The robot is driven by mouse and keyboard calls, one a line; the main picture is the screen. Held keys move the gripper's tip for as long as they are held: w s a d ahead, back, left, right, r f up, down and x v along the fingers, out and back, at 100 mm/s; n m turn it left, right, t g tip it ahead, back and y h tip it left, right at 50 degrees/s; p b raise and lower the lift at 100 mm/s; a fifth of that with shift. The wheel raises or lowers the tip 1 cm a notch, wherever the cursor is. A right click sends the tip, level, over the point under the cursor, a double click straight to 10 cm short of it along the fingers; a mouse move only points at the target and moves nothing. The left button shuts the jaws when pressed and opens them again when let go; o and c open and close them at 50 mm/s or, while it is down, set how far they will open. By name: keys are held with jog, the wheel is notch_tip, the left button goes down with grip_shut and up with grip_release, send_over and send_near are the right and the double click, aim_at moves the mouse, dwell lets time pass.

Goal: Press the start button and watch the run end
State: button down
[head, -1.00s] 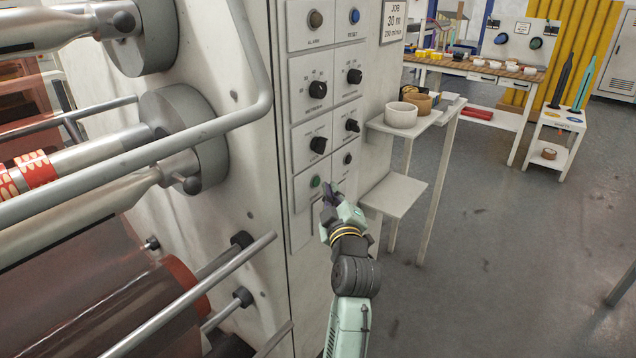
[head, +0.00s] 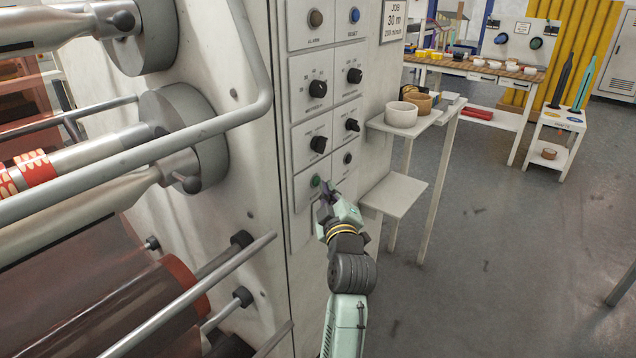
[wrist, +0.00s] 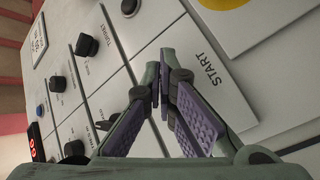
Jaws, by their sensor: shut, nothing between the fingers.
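The green start button (head: 316,181) is low on the white control panel in the head view. My gripper (head: 327,188) is shut and empty, with its fingertips just right of the button and close to the panel. In the wrist view the fingers (wrist: 160,82) point at the panel beside the printed START label (wrist: 208,68). The button itself does not show there; the fingers may hide it. I cannot tell whether the fingertips touch it.
Above are black knobs (head: 318,88), an amber alarm lamp (head: 315,18) and a blue reset button (head: 354,15). The winding machine's rollers and bars (head: 190,295) stand left. A small shelf (head: 394,193) juts out to the right. Open floor lies beyond it.

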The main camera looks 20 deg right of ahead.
jog(key=shift+w+a, duration=0.25)
jog(key=shift+w, duration=0.05)
dwell(0.7)
dwell(0.3)
jog(key=shift+s+d+b, duration=0.3)
jog(key=shift+s+d, duration=0.15)
jog(key=shift+s, duration=0.2)
jog(key=shift+s+d, duration=0.1)
jog(key=s+d, duration=0.1)
jog(key=s, duration=0.1)
jog(key=s+d+b, duration=0.1)
jog(key=d, duration=0.1)
jog(key=shift+s, duration=0.4)
dwell(0.4)
